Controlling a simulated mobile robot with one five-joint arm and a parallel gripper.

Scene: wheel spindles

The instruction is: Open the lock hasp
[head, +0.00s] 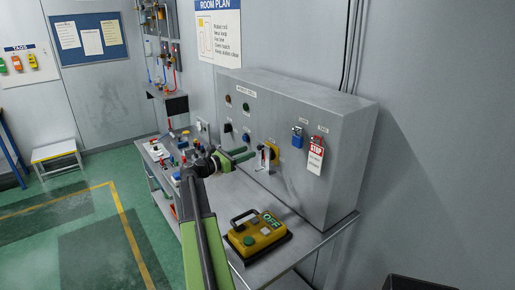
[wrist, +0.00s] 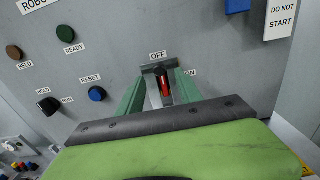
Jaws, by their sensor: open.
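My gripper (head: 247,156) is in front of the grey control panel. In the wrist view its two green fingers (wrist: 158,92) are open, apart on either side of a small dark piece with a red part (wrist: 165,90), under the OFF label. I take this for the lock hasp, but cannot be sure. Whether a finger touches it cannot be told. In the head view a pale metal piece (head: 263,160) hangs in front of a yellow and black switch (head: 273,152), just right of the fingers. The green gripper body hides the panel's lower part in the wrist view.
A blue padlock (head: 297,139) and a red and white STOP tag (head: 316,156) hang on the panel to the right. A yellow pendant box (head: 257,238) sits on the metal bench (head: 315,240) below. Small parts crowd the bench's left end.

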